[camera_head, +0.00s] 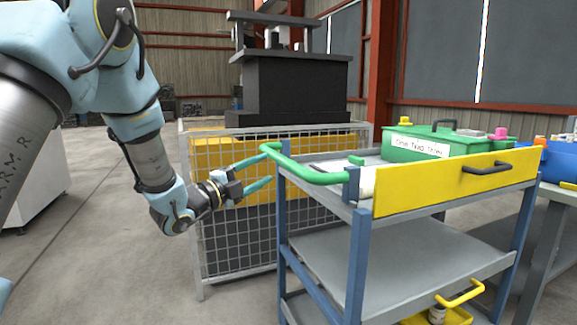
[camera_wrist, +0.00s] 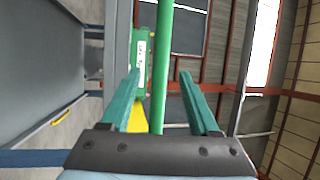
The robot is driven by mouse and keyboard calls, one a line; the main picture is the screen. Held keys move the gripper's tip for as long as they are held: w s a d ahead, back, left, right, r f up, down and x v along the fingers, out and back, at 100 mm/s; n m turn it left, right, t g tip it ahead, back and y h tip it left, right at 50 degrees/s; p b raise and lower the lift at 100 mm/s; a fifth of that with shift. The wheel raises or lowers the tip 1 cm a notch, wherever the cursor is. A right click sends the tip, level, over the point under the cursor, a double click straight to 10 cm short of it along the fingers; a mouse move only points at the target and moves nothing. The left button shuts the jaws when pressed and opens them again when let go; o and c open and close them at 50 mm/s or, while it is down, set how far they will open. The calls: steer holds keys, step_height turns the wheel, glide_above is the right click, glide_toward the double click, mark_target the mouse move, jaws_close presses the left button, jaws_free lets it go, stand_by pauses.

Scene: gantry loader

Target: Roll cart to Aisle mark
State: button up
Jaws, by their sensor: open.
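The cart (camera_head: 365,215) has blue legs, grey shelves and a yellow front panel, and stands right of centre in the head view. Its green handle (camera_head: 318,173) sticks out at the left end of the top; it also shows in the wrist view (camera_wrist: 162,60) as a long bar. My gripper (camera_head: 268,172) is open, its two teal fingers pointing at the left end of the handle. In the wrist view my gripper (camera_wrist: 156,95) has one finger on each side of the bar, with gaps showing. Whether they touch is unclear. I cannot make out an Aisle mark.
A green box (camera_head: 425,141) and small items sit on the cart's top. A mesh fence (camera_head: 240,220) stands behind the cart, before a dark machine (camera_head: 295,85). A table with a blue bin (camera_head: 562,160) is at the right. The floor (camera_head: 110,240) at left is clear.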

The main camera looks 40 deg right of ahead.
steer(key=d+r+p, duration=0.1)
steer(key=d+r, duration=0.1)
steer(key=d, duration=0.8)
steer(key=shift+w+d, duration=0.1)
jaws_close()
stand_by(1.2)
